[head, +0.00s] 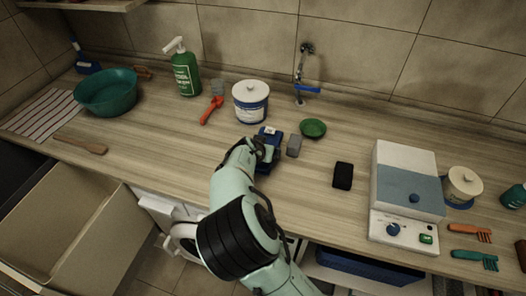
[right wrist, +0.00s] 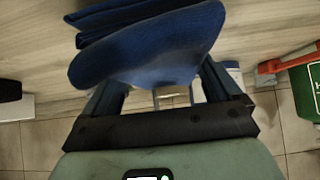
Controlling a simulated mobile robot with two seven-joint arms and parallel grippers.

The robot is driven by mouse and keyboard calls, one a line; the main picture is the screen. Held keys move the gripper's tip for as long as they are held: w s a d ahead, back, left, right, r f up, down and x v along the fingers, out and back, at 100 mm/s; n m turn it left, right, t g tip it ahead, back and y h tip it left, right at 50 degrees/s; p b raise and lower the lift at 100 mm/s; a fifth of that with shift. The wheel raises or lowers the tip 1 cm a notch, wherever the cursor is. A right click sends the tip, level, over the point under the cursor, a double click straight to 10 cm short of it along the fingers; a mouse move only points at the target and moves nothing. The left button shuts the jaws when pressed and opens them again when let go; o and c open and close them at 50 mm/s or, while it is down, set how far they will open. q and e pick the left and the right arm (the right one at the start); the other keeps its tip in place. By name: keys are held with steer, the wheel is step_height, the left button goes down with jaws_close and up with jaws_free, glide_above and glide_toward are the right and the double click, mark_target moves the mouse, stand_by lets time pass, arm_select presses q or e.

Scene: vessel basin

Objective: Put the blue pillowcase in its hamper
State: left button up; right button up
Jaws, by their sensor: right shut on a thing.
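The blue pillowcase (head: 269,166) is a small folded dark-blue cloth at the middle of the wooden counter. My right gripper (head: 266,150) is shut on it and partly covers it from above. In the right wrist view the folded blue cloth (right wrist: 150,50) sits between the fingers of my right gripper (right wrist: 158,82). I cannot tell whether the cloth still touches the counter. A blue bin (head: 365,267) stands low under the counter. A beige open box (head: 62,215) stands at the lower left. Neither is marked clearly as the hamper. My left gripper is not in view.
Close to the cloth are a grey block (head: 294,145), a green dish (head: 313,128), a white tub (head: 250,100) and a black block (head: 343,175). A white-and-blue appliance (head: 405,195) stands to the right. A teal basin (head: 106,92) stands at the left.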

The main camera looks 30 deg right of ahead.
steer(key=shift+f, duration=0.35)
steer(key=shift+f, duration=0.25)
steer(key=o, duration=0.9)
